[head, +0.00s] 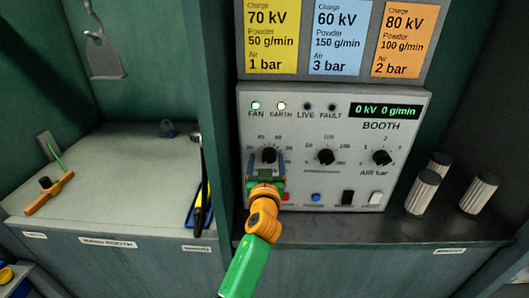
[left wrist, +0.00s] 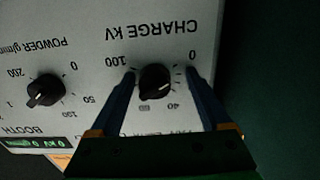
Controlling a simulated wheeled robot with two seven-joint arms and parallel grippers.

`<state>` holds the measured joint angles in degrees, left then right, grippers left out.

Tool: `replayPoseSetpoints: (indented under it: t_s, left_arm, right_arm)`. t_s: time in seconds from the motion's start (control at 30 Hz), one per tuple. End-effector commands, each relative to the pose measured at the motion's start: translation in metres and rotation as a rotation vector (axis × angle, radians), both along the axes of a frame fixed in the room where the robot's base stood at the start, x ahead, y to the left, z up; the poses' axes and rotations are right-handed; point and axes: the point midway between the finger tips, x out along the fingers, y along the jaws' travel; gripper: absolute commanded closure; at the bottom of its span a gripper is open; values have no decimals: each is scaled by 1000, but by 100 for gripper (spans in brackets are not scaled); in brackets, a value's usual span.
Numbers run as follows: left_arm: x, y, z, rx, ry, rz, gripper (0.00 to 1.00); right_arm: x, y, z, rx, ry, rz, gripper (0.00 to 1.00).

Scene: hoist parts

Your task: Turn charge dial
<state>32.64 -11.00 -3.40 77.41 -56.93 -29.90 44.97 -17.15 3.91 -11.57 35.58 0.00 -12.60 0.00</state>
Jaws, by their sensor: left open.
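The black charge dial (head: 269,155) is on the left of the grey booth panel (head: 420,197). In the left wrist view the charge dial (left wrist: 154,79) appears upside down under the label CHARGE KV. My left gripper (head: 266,165) is in front of it. In the wrist view its two blue fingers (left wrist: 166,78) stand open on either side of the dial, with gaps that look clear of it. The gripper hides the panel below the dial in the head view. My right gripper is not in view.
The powder dial (head: 326,157) and air dial (head: 382,158) sit to the right. The display (head: 385,111) reads 0 kV 0 g/min. Coloured setting cards (head: 337,38) hang above. Several ribbed cylinders (head: 423,192) stand right. A green divider (head: 222,120) is close on the left.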

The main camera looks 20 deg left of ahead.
Motion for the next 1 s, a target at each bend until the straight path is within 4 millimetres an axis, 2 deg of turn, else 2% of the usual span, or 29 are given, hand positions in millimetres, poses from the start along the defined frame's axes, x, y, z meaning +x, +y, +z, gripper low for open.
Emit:
replayPoseSetpoints:
  t_s: [0.07, 0.27, 0.3, 0.6, 1.0]
  left_arm:
    - [0, -2, 0, 0, 1, 0, 19]
    - [0, -2, 0, 0, 1, 0, 19]
    - [0, -2, -1, 0, 1, 0, 22]
    - [0, -2, -1, 0, 2, 0, 100]
    - [-1, -2, -1, 89, 29, -1, 100]
  right_arm:
    - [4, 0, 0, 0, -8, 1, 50]
    - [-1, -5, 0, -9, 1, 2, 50]
    - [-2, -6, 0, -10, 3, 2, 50]
    - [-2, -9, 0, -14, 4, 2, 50]
    - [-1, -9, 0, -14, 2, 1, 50]
